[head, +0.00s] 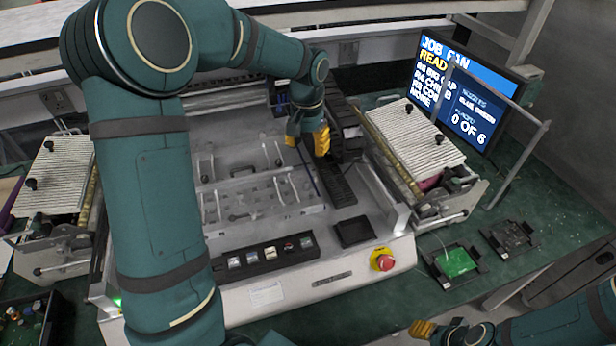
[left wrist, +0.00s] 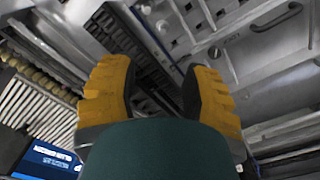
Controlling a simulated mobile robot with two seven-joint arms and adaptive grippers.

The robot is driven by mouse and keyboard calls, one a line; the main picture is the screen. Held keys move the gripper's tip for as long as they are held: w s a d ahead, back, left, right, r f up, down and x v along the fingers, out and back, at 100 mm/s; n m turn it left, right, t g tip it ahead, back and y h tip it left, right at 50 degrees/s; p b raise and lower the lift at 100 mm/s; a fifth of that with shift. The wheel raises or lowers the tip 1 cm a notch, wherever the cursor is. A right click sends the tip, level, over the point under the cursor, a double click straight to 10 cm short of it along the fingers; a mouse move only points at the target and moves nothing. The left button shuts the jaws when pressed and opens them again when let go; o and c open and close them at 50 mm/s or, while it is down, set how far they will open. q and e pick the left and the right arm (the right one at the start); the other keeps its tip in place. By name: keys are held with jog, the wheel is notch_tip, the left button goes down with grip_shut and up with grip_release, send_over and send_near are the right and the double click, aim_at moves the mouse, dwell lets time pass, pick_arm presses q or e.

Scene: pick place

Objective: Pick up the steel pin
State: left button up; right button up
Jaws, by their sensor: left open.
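I cannot clearly make out a steel pin in either view. My left gripper (head: 306,142) is open above the right part of the metal fixture machine, beside a black slotted rack (head: 342,186). In the left wrist view its two yellow fingers (left wrist: 156,80) stand wide apart with nothing visible between them. Below them lie the black rack (left wrist: 130,50) and the edge of the metal plate (left wrist: 225,20). My right gripper (head: 424,329) shows only partly at the bottom right, low and away from the machine; its jaw opening cannot be read.
The machine's front has a button panel (head: 265,257) and a red emergency stop (head: 382,260). Ribbed units (head: 415,140) (head: 58,175) flank it. A monitor (head: 468,90) stands behind a metal frame at right. A green circuit board (head: 455,262) lies on the green bench.

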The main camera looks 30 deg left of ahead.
pick_arm(q)
jog(key=b, duration=0.1)
send_over(306, 182)
notch_tip(306, 182, down, 7)
jog(key=shift+s+d+r, duration=0.1)
jog(key=shift+r, duration=0.05)
jog(key=shift+f+b, duration=0.45)
jog(key=shift+f, duration=2.85)
jog(key=shift+r, duration=0.1)
grip_shut()
